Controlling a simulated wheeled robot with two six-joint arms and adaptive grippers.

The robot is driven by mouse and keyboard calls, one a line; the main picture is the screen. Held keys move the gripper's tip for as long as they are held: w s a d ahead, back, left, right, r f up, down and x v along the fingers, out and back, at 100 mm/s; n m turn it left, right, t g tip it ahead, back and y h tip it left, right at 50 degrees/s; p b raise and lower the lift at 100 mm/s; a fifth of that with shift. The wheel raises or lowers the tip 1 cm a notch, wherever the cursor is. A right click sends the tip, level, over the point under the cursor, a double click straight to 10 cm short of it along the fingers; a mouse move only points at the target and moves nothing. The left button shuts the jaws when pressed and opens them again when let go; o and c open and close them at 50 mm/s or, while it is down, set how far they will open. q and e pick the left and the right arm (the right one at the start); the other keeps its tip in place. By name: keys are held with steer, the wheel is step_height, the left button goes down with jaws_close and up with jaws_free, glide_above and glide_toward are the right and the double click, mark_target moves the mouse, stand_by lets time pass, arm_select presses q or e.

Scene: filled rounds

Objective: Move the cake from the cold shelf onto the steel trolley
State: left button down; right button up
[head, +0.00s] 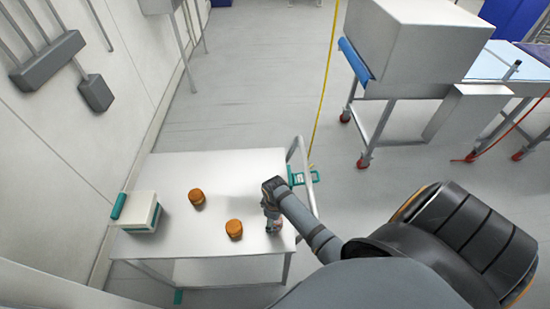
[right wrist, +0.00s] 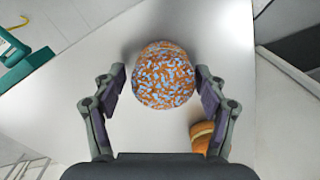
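The steel trolley (head: 235,175) stands below me in the head view, with a flat pale top. My right gripper (head: 272,222) is low over its right part. In the right wrist view, the round orange-brown cake with pale blue speckles (right wrist: 164,76) sits between the fingers of my right gripper (right wrist: 162,92). The fingers are spread, with a small gap on each side of the cake. In the head view this cake is mostly hidden by the gripper. My left gripper is not in view. I cannot make out the cold shelf.
Two plain brown rounds, one nearer (head: 234,229) and one farther (head: 197,198), lie on the trolley to the gripper's left. A white and teal box (head: 142,212) stands at its left edge. A large pale machine (head: 415,45) stands at the upper right.

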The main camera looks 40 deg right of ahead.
steer(key=shift+r, duration=0.5)
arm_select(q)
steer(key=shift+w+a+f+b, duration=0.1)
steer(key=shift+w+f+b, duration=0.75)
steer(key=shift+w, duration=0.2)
arm_select(e)
step_height(320, 180, up, 12)
steer(key=shift+f, duration=0.15)
